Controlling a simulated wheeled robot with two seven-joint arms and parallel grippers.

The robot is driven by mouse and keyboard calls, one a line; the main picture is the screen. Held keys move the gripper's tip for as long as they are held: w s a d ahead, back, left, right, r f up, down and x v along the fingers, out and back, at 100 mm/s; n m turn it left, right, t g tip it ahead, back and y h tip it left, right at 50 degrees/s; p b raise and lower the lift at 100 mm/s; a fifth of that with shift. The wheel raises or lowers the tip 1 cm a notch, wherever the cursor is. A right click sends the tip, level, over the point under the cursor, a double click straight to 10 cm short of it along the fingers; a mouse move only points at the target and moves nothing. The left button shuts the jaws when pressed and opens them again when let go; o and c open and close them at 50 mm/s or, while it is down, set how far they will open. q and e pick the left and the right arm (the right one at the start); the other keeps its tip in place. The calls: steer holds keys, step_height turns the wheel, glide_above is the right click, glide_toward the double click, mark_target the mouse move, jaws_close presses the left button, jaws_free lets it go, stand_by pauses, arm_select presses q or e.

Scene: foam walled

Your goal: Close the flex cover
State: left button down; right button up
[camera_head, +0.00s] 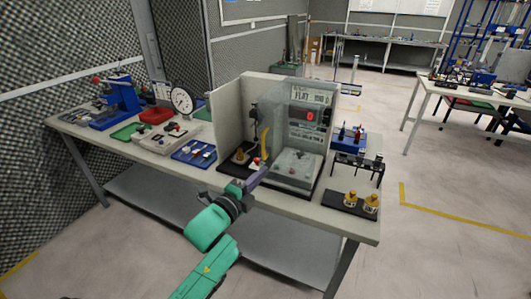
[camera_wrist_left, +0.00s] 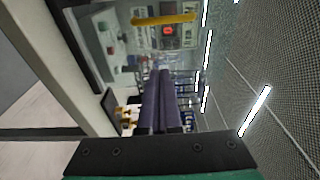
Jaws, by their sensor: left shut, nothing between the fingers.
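The flex cover (camera_head: 272,112) is a clear panel on the front of a pale, walled test station (camera_head: 228,115) marked with "FLEX"-like lettering. A yellow upright handle (camera_head: 264,143) is on it. How far the cover stands open I cannot tell. My left gripper (camera_head: 259,176) is in front of the station, low and near the handle, with its fingers together and empty. In the left wrist view the shut purple fingers (camera_wrist_left: 158,100) point toward the station, apart from the yellow handle (camera_wrist_left: 165,19) in the picture. My right gripper is not in view.
Inside the station are a grey fixture (camera_head: 292,168) and a red digit display (camera_head: 308,116). A dial gauge (camera_head: 182,101) and trays stand left on the bench. A black rack (camera_head: 357,168) and brass pieces (camera_head: 371,203) stand right. The front bench edge is below my arm.

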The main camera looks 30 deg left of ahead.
arm_select(q)
steer(key=w+p, duration=0.1)
steer(key=w, duration=0.5)
steer(key=w+d+p, duration=0.1)
steer(key=w, duration=0.2)
steer(key=shift+w+r+p, duration=0.15)
steer(key=shift+r+p, duration=0.1)
steer(key=shift+p, duration=0.1)
steer(key=a+p, duration=0.2)
steer(key=a, duration=0.1)
steer(key=shift+w+f, duration=0.1)
steer(key=shift+s+a+f, duration=0.1)
steer(key=shift+s+a, duration=0.15)
steer(key=shift+a, duration=0.2)
steer(key=shift+d, duration=0.1)
steer(key=shift+w, duration=0.1)
